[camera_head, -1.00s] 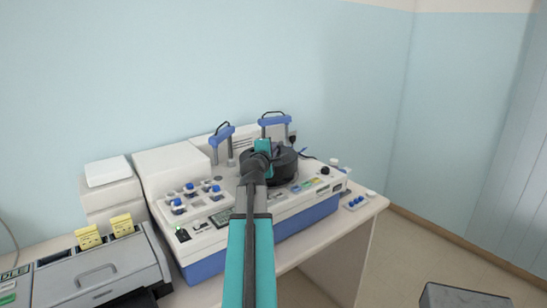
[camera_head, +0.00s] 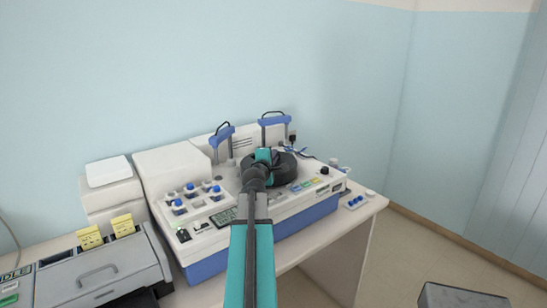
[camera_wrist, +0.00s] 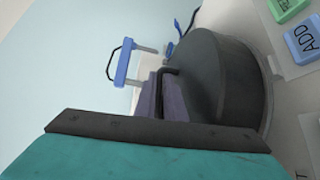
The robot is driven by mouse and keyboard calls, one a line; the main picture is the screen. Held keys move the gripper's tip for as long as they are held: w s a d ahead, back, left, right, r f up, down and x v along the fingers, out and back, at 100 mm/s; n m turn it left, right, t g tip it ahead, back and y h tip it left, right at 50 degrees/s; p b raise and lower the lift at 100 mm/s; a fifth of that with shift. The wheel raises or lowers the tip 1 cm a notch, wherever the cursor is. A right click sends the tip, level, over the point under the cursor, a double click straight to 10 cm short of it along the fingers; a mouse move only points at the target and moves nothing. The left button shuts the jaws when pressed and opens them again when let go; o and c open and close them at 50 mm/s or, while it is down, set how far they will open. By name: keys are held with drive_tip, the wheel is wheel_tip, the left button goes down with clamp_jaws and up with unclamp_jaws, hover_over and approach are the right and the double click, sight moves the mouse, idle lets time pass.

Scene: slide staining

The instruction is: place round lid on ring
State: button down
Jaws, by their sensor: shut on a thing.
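The round lid (camera_head: 284,170) is a dark grey, thick disc over the right part of the white staining machine. It also fills the middle right of the wrist view (camera_wrist: 228,85), seen from its side. My gripper (camera_head: 264,157), teal and dark, is at the lid's left side and is shut on its handle; in the wrist view its purple-grey fingers (camera_wrist: 163,98) are against the lid's flat face. A pale curved rim (camera_wrist: 270,98), likely the ring, shows close along the lid's lower edge. The lid hides most of it, so I cannot tell whether they touch.
Two blue-handled racks (camera_head: 272,121) stand behind the lid. Blue-capped bottles (camera_head: 179,204) sit at the machine's left. Coloured buttons (camera_wrist: 303,40) lie on the front panel near the lid. A grey printer-like device (camera_head: 90,272) is at the far left.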

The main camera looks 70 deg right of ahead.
drive_tip(key=c, duration=1.8)
unclamp_jaws()
drive_tip(key=shift+c, duration=0.2)
drive_tip(key=shift+a, duration=0.15)
drive_tip(key=shift+s+a+r+b, duration=0.15)
drive_tip(key=shift+a+b, duration=0.2)
drive_tip(key=shift+a, duration=1.05)
drive_tip(key=shift+s+a+r+b, duration=0.2)
drive_tip(key=shift+a+b, duration=0.15)
drive_tip(key=shift+a, duration=1.05)
drive_tip(key=shift+s+a+r+b, duration=0.15)
drive_tip(key=shift+a+b, duration=0.2)
drive_tip(key=shift+a, duration=1.05)
drive_tip(key=shift+a+b, duration=0.2)
drive_tip(key=shift+b, duration=0.75)
drive_tip(key=a+b, duration=0.2)
drive_tip(key=b, duration=0.5)
drive_tip(key=shift+s+r+b, duration=0.1)
drive_tip(key=shift+s+b, duration=0.05)
drive_tip(key=shift+b, duration=0.2)
drive_tip(key=shift+a+r+b, duration=0.2)
drive_tip(key=shift+a+b, duration=0.15)
drive_tip(key=shift+b, duration=0.4)
